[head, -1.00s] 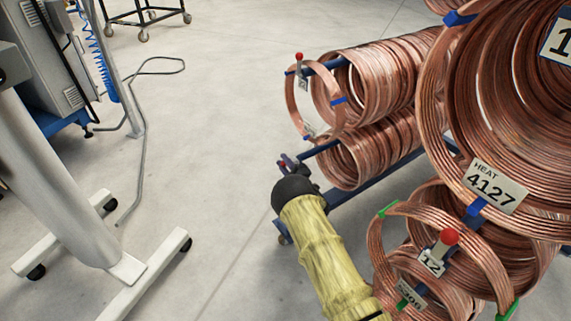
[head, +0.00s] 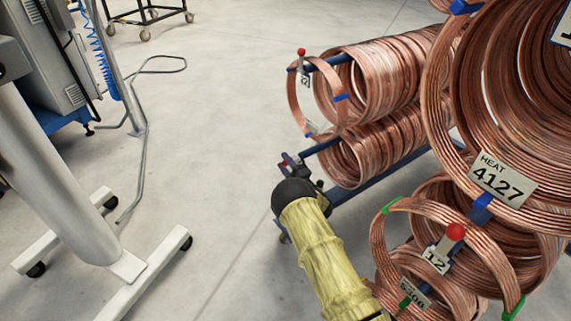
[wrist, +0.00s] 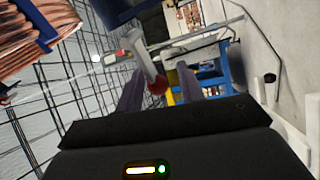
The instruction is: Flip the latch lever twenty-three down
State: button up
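In the wrist view a grey lever with a red ball knob (wrist: 157,85) hangs between the two fingers of my gripper (wrist: 160,78). The fingers stand apart, with a gap visible on each side of the knob. I cannot read a number on this lever. In the head view my gripper (head: 289,163) is at the front end of the lower left rack arm, and my dark wrist hides most of the lever there. Another lever with a red knob (head: 301,52) stands upright on the upper arm. Lever 12 (head: 455,232) stands upright at the lower right.
Copper coils (head: 375,80) hang on blue rack arms at the right. Large coils with a HEAT 4127 tag (head: 502,180) are close to my arm. A grey stand on casters (head: 120,270) is at the left. Open floor (head: 215,130) lies between.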

jog(key=shift+r, duration=0.1)
jog(key=shift+s+d+p, duration=0.2)
jog(key=shift+d+p, duration=0.05)
jog(key=shift+p, duration=0.05)
jog(key=p+v, duration=0.9)
jog(key=v, duration=0.5)
jog(key=shift+s, duration=0.15)
jog(key=shift+s+d+p, duration=0.15)
jog(key=shift+d+p, duration=0.15)
jog(key=shift+p, duration=0.65)
jog(key=shift+d+p, duration=0.1)
jog(key=shift+p, duration=0.35)
